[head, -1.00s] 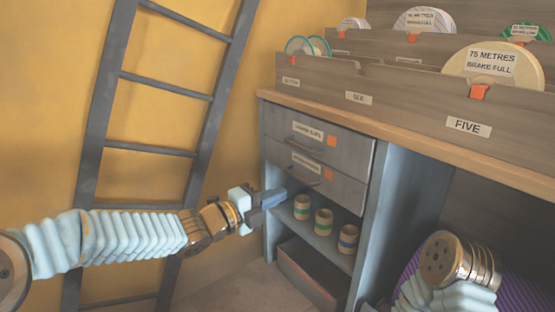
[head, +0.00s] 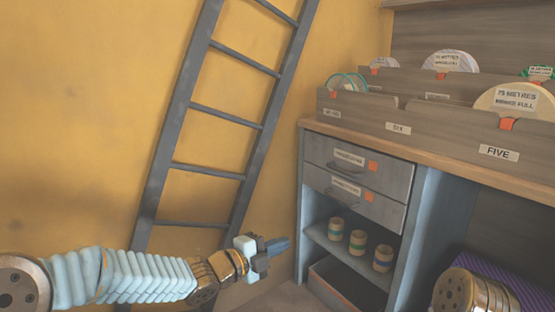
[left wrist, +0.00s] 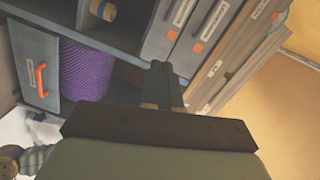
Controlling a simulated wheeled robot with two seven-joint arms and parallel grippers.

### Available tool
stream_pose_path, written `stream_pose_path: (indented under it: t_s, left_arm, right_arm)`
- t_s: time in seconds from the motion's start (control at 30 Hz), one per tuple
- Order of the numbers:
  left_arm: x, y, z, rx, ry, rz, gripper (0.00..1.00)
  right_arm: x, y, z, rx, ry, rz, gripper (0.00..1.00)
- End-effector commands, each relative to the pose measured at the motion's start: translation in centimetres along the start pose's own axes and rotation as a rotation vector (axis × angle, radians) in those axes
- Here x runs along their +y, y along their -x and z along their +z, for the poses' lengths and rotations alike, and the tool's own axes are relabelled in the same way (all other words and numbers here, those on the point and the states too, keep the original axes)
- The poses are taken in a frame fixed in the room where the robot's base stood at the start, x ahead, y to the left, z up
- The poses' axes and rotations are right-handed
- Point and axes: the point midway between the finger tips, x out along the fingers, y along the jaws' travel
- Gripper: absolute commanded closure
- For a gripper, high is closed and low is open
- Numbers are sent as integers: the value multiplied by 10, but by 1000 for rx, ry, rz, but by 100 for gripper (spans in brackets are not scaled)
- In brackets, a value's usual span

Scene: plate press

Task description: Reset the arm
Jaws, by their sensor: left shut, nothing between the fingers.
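My left gripper (head: 279,244) is shut and empty in the head view. It is in the air in front of the ladder's foot, to the left of the cabinet and apart from it. In the left wrist view the shut fingers (left wrist: 160,82) point toward the cabinet's drawers. My left arm (head: 140,273) comes in from the left edge, low in the picture. Part of my right arm (head: 470,292) shows at the bottom right of the head view; its gripper is out of the picture.
A dark ladder (head: 175,130) leans on the yellow wall. The cabinet has two shut drawers (head: 350,160) and a shelf with three striped cups (head: 357,243). Discs stand in labelled racks (head: 400,120) on top. A purple ribbed roll (left wrist: 95,70) shows in the wrist view.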

Motion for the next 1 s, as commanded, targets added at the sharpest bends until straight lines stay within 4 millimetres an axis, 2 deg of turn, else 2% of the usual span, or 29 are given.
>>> stream_pose_path:
  t_s: [0.17, 0.27, 0.47, 0.53, 0.6, 0.7, 0.73, 0.8, 0.9, 1.0]
  left_arm:
    - [33, 5, 17, -77, 230, 69, 100]
    - [62, 12, 27, -145, 413, 121, 100]
    - [144, 44, 41, -371, 900, 245, 100]
    - [181, 68, 39, -498, 1122, 296, 100]
    - [222, 100, 29, -664, 1371, 346, 100]
    - [275, 152, 3, -936, 1704, 391, 100]
    - [287, 166, -6, -1015, 1785, 398, 100]
    - [308, 196, -25, -1178, 1936, 400, 100]
    - [326, 225, -46, -1350, 2069, 394, 100]
    - [334, 240, -57, -1442, 2132, 382, 100]
  right_arm:
    - [-7, 16, 0, -1, 2, -1, 57]
    - [-11, 26, 1, -2, 3, -1, 57]
    - [-22, 54, 1, -4, 5, -1, 57]
    - [-28, 68, 2, -5, 6, -2, 57]
    - [-35, 84, 2, -7, 8, -2, 57]
    - [-43, 103, 2, -8, 10, -3, 57]
    - [-44, 107, 3, -9, 11, -3, 57]
    - [-48, 114, 3, -10, 12, -3, 57]
    - [-50, 121, 3, -11, 13, -3, 57]
    - [-51, 122, 4, -11, 13, -3, 57]
